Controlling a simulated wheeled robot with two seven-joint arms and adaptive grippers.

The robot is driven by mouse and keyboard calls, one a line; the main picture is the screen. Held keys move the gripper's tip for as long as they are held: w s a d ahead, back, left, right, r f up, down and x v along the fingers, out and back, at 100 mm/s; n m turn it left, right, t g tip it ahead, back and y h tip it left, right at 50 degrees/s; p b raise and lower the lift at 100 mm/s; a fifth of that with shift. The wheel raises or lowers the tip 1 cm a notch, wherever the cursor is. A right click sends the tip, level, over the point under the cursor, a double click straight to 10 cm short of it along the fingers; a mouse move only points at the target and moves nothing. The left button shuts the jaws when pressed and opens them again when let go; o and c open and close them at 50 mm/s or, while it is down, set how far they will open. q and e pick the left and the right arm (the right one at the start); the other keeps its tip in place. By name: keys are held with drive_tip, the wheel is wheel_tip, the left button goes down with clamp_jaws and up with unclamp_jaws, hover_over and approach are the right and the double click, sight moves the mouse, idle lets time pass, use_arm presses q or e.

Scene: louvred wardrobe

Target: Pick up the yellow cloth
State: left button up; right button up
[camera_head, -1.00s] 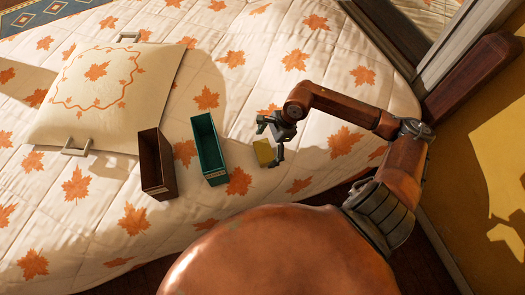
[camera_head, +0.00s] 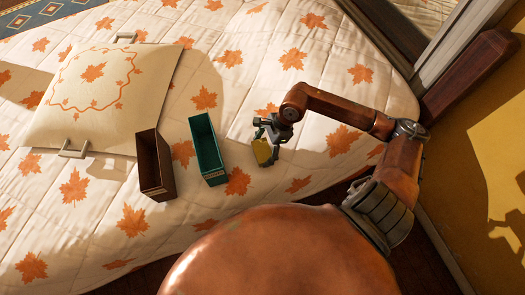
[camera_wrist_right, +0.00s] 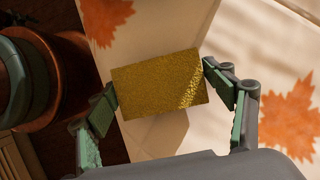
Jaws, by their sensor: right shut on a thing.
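The yellow cloth (camera_head: 262,150) is a small, flat yellow rectangle at the right end of my right arm's reach over the bed. My right gripper (camera_head: 267,143) is shut on it, with a finger at each side. In the right wrist view the yellow cloth (camera_wrist_right: 158,84) lies between the two green-padded fingertips of my right gripper (camera_wrist_right: 157,85), touching or very near both short edges. A shadow shows on the quilt below it. Whether it is clear of the quilt is hard to tell. My left gripper is not in view.
A green open box (camera_head: 207,150) and a brown open box (camera_head: 155,166) stand on the leaf-patterned quilt (camera_head: 235,100), left of my right gripper. A cream cushion (camera_head: 95,98) with metal handles lies further left.

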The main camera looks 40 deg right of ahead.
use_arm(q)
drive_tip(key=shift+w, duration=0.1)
use_arm(e)
drive_tip(key=shift+r, duration=0.1)
drive_tip(key=shift+c, duration=0.3)
drive_tip(key=shift+r, duration=0.2)
wheel_tip(320, 180, up, 2)
drive_tip(key=shift+r+p, duration=0.1)
drive_tip(key=shift+p, duration=0.35)
drive_tip(key=s+r+p, duration=0.1)
drive_tip(key=s+r, duration=0.1)
drive_tip(key=s+r+p, duration=0.1)
drive_tip(key=s+r, duration=0.1)
drive_tip(key=r, duration=0.1)
drive_tip(key=shift+s+d+r, duration=0.1)
drive_tip(key=shift+d+r, duration=0.05)
drive_tip(key=shift+r, duration=0.05)
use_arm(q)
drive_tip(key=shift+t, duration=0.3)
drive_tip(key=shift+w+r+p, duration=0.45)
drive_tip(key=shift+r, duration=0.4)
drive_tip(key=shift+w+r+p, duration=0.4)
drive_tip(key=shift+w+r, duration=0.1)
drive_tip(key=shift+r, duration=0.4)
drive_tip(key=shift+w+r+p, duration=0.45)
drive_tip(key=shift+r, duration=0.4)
use_arm(e)
drive_tip(key=s+r, duration=0.4)
drive_tip(key=s, duration=0.6)
drive_tip(key=shift+r, duration=0.4)
